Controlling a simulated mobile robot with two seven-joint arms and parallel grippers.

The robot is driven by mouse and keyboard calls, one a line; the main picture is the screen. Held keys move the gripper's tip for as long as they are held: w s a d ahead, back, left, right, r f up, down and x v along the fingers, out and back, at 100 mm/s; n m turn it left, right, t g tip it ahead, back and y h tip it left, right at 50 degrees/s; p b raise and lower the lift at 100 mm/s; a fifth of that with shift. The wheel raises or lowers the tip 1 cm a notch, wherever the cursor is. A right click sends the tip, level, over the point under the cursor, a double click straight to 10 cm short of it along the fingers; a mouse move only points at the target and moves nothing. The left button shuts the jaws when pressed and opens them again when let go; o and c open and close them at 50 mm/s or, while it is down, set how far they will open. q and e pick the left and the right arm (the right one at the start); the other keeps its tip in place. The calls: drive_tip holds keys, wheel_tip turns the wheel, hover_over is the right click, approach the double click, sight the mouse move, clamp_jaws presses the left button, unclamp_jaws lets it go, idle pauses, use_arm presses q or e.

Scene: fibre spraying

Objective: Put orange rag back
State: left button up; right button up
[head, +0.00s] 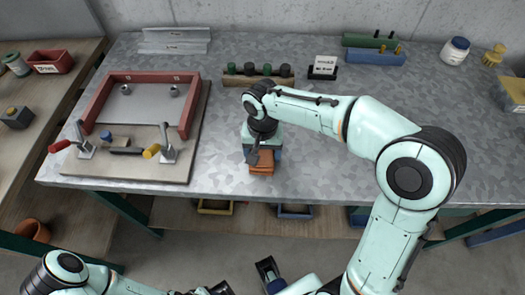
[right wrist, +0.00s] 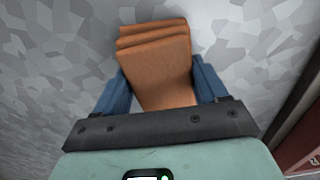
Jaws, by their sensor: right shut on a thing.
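The orange rag (head: 262,166) is a folded, layered cloth at the front middle of the grey metal table (head: 330,172). My right gripper (head: 262,153) reaches down over it and is shut on it. In the right wrist view the rag (right wrist: 158,60) sits between the two blue fingers, with its folded layers sticking out beyond them. I cannot tell whether the rag touches the table or hangs just above it.
A board with a red frame and toggle clamps (head: 150,117) lies to the left. A white jar (head: 455,51) is back right. The table right of my gripper is clear.

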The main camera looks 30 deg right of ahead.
sight(263, 153)
drive_tip(key=shift+f, duration=0.2)
drive_tip(key=o, duration=1)
drive_tip(key=shift+r, duration=0.1)
drive_tip(key=shift+r, duration=0.3)
wheel_tip(263, 153, up, 12)
drive_tip(key=p, duration=0.2)
drive_tip(key=shift+f, duration=0.2)
